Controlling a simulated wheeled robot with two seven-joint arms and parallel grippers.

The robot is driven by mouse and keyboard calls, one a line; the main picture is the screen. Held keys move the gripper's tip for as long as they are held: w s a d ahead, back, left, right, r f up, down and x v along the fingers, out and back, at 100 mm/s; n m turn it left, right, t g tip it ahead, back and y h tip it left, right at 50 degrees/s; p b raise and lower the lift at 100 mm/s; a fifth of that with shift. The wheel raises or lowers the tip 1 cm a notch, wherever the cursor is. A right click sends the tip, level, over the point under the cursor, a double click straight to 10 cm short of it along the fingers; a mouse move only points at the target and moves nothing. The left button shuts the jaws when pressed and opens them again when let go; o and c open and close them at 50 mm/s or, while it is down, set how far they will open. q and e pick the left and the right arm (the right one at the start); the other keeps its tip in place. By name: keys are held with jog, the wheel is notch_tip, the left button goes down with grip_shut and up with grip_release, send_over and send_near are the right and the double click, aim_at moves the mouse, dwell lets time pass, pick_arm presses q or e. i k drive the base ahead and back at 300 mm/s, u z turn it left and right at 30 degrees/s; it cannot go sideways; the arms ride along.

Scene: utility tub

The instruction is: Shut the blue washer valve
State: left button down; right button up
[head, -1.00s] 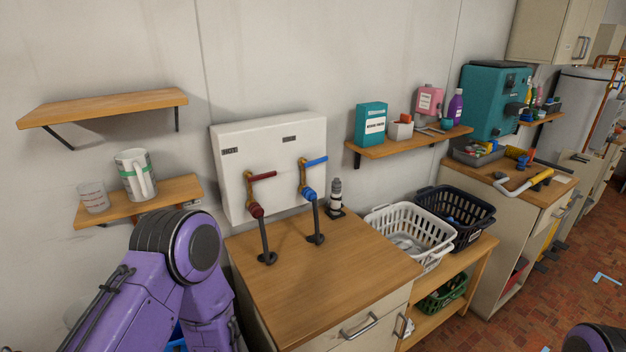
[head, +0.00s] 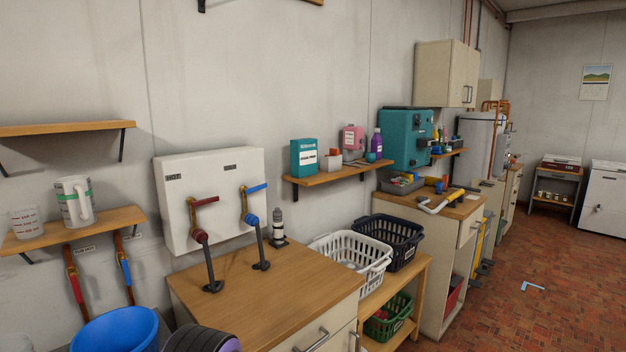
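The blue washer valve (head: 250,206) is on the white wall box, on the right side of its front. Its blue lever (head: 257,188) points sideways to the right, roughly across the brass body. A dark hose runs from the blue fitting below it down to the wooden counter. Neither of my grippers shows; only a dark rounded part of my arm is at the bottom edge.
A wooden counter (head: 262,308) stands below the white box (head: 173,180). A grey-black bottle (head: 278,226) is beside the hoses. A white basket (head: 350,258) and a dark basket (head: 390,244) are to the right. A blue bucket (head: 115,331) is lower left, below two shelves.

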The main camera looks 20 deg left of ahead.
aim_at(248, 190)
jog(key=z, duration=1.1)
jog(key=i, duration=0.95)
jog(key=u, duration=0.4)
